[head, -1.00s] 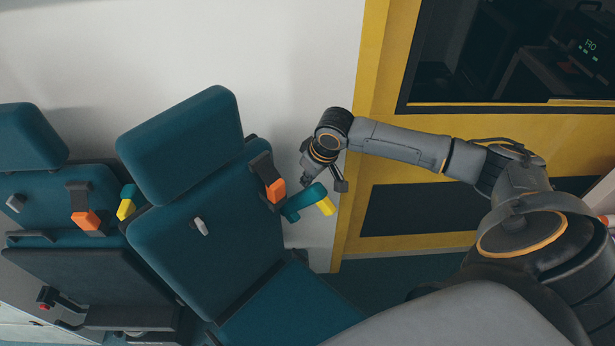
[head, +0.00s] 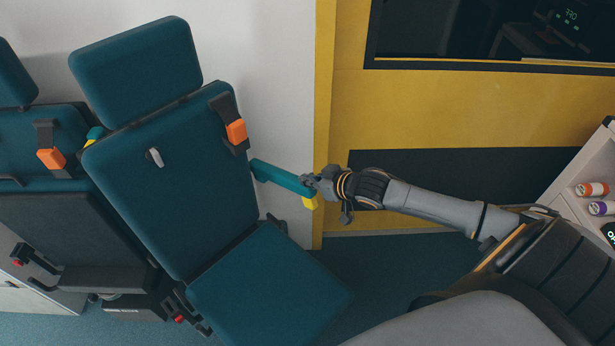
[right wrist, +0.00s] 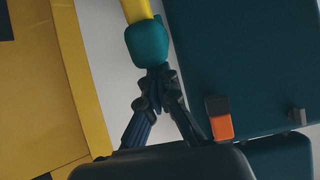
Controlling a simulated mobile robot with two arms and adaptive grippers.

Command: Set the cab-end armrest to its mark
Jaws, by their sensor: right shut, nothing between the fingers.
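The cab-end armrest (head: 283,178) is a teal bar with a yellow part (head: 310,202) near its free end. It sticks out from the right side of the near seat's backrest (head: 165,165), toward the yellow wall. In the right wrist view its teal rounded end (right wrist: 147,42) shows with a yellow strip beyond. My right gripper (head: 314,181) is shut with nothing between its fingers. Its fingertips (right wrist: 152,78) are at the armrest's free end and seem to touch it. I cannot make out a mark. My left gripper is not in view.
A second teal seat (head: 40,140) stands at the left. Orange buckles (head: 236,131) hang on the seats. The yellow wall (head: 440,108) with a dark window rises behind my right arm. A shelf with small bottles (head: 592,189) is at the right edge. The seat cushion is empty.

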